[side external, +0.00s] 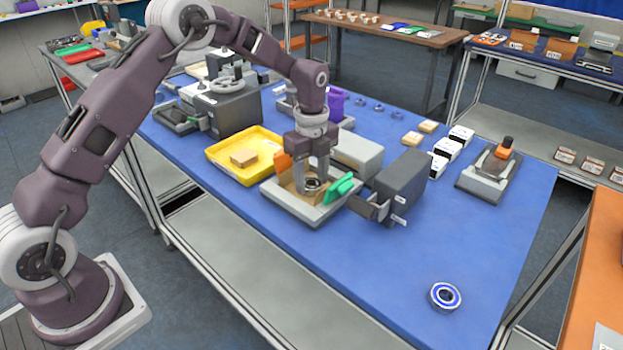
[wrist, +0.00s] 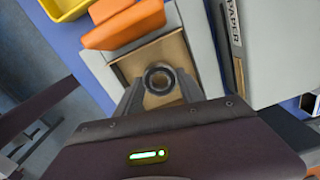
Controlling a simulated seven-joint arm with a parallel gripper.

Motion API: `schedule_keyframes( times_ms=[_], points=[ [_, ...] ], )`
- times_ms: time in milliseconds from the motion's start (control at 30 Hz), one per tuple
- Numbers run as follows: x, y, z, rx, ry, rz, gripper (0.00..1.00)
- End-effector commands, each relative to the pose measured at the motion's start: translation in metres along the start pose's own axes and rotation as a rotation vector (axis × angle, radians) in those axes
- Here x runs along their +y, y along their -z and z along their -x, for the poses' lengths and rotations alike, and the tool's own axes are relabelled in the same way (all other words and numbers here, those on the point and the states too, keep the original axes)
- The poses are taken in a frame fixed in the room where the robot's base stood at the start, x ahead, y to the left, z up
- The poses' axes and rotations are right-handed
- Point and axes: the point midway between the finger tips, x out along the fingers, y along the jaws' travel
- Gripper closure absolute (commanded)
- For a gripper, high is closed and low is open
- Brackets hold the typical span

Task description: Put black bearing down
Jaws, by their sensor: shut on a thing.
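My gripper (side external: 318,176) points straight down over a grey tray (side external: 316,217) with a brown inner floor. It is shut on the black bearing (side external: 312,184), a small dark ring between the fingertips. In the wrist view the bearing (wrist: 159,79) sits between the two fingers, above the brown floor (wrist: 180,50) of the tray. I cannot tell whether the bearing touches the floor.
An orange piece (side external: 284,161) and a green piece (side external: 342,186) stand at the tray's sides. A yellow tray (side external: 225,168) with a tan block is to the left. A dark grey box-shaped device (side external: 402,183) is close on the right. A blue-ringed bearing (side external: 445,296) lies at the front right, with clear blue table around it.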

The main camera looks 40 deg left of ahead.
Motion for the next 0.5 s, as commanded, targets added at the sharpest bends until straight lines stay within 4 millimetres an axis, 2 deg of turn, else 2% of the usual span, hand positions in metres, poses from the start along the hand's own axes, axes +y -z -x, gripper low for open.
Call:
schedule_keyframes(
  times_ms=[333, 367, 467, 500],
  points=[
    [-0.0005, -0.0002, -0.0044, 0.000, 0.002, 0.000, 1.00],
    [-0.0004, -0.0002, -0.0049, 0.000, 0.002, 0.000, 0.52],
    [-0.0005, -0.0002, -0.0045, -0.001, 0.002, 0.000, 0.33],
    [-0.0004, -0.0002, -0.0044, -0.001, 0.002, 0.000, 0.32]
  ],
)
